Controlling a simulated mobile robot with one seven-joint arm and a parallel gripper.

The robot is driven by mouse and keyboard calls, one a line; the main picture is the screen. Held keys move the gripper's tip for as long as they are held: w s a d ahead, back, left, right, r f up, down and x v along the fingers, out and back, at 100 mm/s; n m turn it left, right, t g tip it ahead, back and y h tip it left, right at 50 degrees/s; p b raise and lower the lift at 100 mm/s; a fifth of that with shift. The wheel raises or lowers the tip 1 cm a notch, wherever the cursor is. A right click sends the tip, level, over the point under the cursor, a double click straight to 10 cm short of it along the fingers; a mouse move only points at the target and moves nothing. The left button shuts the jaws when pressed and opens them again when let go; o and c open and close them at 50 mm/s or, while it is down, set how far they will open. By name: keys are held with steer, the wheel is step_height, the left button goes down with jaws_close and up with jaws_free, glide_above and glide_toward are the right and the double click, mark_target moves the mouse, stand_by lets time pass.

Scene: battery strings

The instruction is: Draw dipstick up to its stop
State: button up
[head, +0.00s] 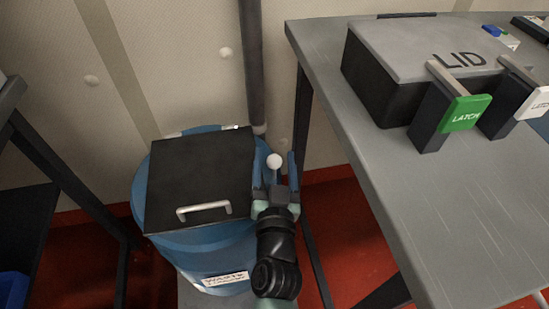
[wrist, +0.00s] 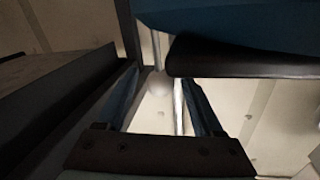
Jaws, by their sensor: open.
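A pale ball knob (head: 274,161), apparently the dipstick's top, stands at the right edge of the blue waste drum (head: 205,245) in the head view. In the wrist view the knob (wrist: 158,84) shows between the fingers, with a thin rod (wrist: 156,50) running from it towards the drum. My gripper (head: 280,172) is open at the drum's right side, its blue fingers on either side of the knob. In the wrist view my gripper (wrist: 160,92) shows a gap between each finger and the knob. Most of the rod is hidden in the head view.
A black lid (head: 202,165) with a pale handle (head: 204,209) covers the drum. A grey table (head: 400,190) at right carries a box marked LID (head: 430,55) and a green latch (head: 464,113). A dark pipe (head: 253,70) runs up the wall behind. A dark-framed bench (head: 50,160) stands left.

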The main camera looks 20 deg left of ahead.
steer(key=shift+w, duration=0.1)
steer(key=shift+c, duration=0.2)
jaws_close()
stand_by(1.3)
